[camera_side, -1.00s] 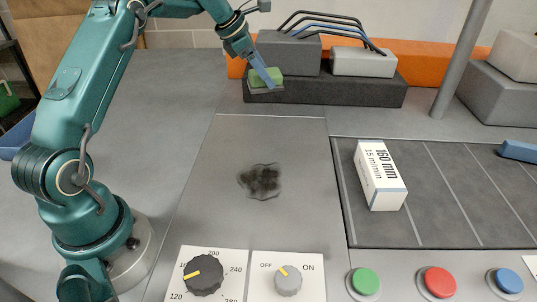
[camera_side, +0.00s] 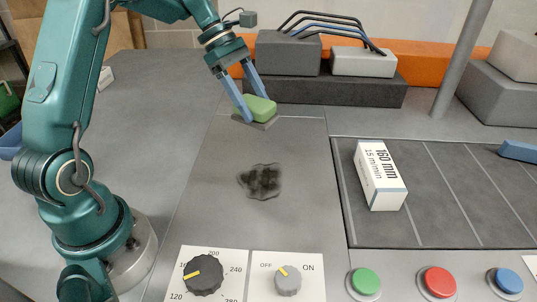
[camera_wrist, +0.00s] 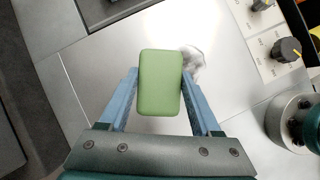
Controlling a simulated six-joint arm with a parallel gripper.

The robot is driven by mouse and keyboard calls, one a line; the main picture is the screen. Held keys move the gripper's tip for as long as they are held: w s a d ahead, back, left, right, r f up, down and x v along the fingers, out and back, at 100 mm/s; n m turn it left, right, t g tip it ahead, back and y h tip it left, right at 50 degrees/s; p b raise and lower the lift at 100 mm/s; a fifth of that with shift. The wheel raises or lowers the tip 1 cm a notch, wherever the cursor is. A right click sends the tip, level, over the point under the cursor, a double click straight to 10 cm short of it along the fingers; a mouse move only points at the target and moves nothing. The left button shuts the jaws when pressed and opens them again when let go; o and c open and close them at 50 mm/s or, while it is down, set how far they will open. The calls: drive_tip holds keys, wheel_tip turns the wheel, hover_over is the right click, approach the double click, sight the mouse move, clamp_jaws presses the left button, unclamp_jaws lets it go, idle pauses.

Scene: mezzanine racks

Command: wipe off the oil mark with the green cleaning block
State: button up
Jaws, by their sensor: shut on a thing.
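The oil mark (camera_side: 262,181) is a dark, blotchy smudge on the grey metal panel (camera_side: 225,215) in the side view. In the wrist view, a greyish smudge (camera_wrist: 194,62) shows just right of the block, partly hidden by it. The green cleaning block (camera_side: 259,107) has a grey underside and is held between the two blue fingers of my gripper (camera_side: 249,104). It is beyond the mark, near the panel's far edge. In the wrist view, the block's green face (camera_wrist: 160,85) sits between the fingers. Whether the block touches the panel I cannot tell.
A white box (camera_side: 379,176) lies on the dark lined mat (camera_side: 440,190) to the right. Two dials (camera_side: 203,275) and several coloured buttons (camera_side: 437,282) line the front. Grey blocks and a dark ledge (camera_side: 330,91) stand at the back. The panel around the mark is clear.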

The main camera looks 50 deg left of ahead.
drive_tip(key=shift+s+d+r, duration=0.3)
drive_tip(key=shift+s+r, duration=0.1)
drive_tip(key=shift+a+f, duration=0.1)
drive_tip(key=shift+f, duration=2.4)
drive_tip(key=shift+w, duration=0.1)
